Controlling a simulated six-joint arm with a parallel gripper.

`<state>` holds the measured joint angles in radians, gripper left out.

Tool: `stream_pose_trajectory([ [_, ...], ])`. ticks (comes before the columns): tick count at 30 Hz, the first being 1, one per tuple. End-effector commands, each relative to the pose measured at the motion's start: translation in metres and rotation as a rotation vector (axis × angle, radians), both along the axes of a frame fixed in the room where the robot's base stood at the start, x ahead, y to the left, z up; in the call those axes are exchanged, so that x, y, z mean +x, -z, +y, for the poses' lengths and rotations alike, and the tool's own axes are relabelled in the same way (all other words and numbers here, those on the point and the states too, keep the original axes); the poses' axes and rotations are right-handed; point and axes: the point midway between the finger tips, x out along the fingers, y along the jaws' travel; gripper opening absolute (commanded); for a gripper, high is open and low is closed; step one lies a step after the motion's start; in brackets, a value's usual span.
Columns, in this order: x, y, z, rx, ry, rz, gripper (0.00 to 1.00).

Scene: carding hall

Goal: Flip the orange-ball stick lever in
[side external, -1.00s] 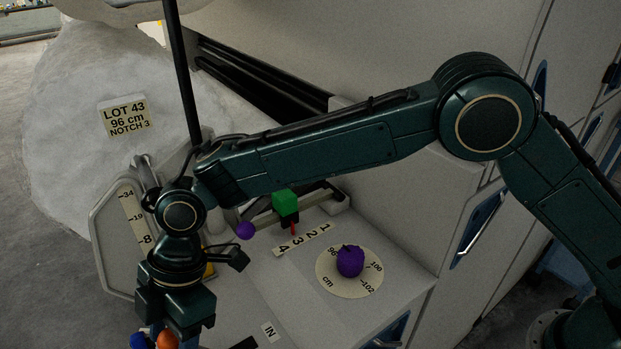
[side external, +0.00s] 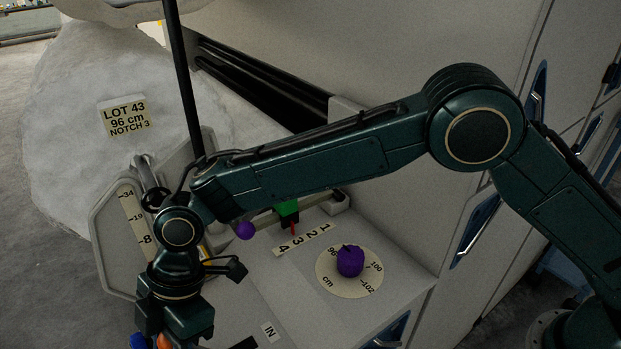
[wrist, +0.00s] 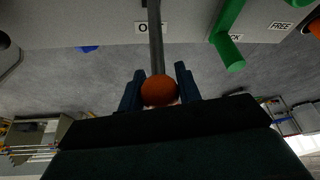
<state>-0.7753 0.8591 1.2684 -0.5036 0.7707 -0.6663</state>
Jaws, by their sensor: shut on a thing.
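The orange ball (wrist: 159,91) tops a grey stick (wrist: 156,40) that runs up the middle of the wrist view. My gripper (wrist: 158,88) is shut on the ball, with one dark blue finger on each side of it. In the side external view the orange ball (side external: 163,341) shows at the bottom edge, under my wrist, and the stick is hidden there. An "IN" label (side external: 270,331) lies on the panel to its right. In the wrist view, a label starting with "O" (wrist: 143,28) is partly hidden behind the stick.
A green bar (wrist: 230,48) stands right of the stick, near a "FREE" label (wrist: 281,26). A purple knob (side external: 350,261) sits on a round dial. A green block (side external: 288,208) and purple ball (side external: 245,230) are behind my wrist. A black upright post (side external: 184,85) rises behind my arm.

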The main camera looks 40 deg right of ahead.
Motion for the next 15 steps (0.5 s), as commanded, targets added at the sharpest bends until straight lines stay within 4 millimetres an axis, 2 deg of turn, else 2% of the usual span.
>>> stream_pose_trajectory([
  [15,0.000,-0.007,-0.015,0.101,0.004,0.001,0.00],
])
